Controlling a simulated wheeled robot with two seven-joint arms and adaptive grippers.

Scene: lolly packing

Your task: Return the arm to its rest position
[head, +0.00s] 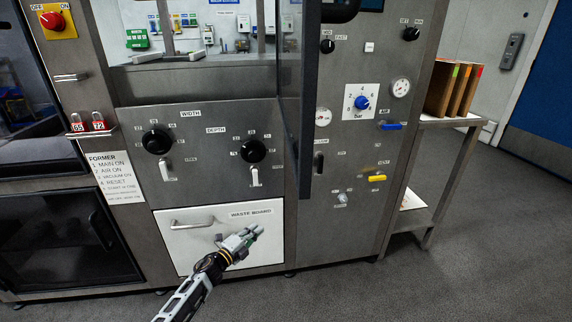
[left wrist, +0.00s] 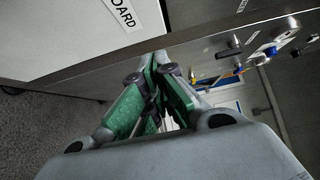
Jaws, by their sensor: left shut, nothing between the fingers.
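My left gripper (head: 256,231) is in front of the white waste board drawer (head: 185,245) low on the machine in the head view. Its fingers point up and to the right, and nothing is between them. In the left wrist view the green-padded fingers of my left gripper (left wrist: 160,75) are together at the tips. Part of the waste board drawer (left wrist: 75,35) shows at upper left there. My right gripper is in neither view.
The machine panel has width and depth knobs, a blue bar knob (head: 362,102), a blue valve handle (head: 391,126) and a yellow one (head: 377,178). An open door (head: 307,110) juts out from it. A side table (head: 455,122) holds brown boards (head: 442,90). Floor at right is clear.

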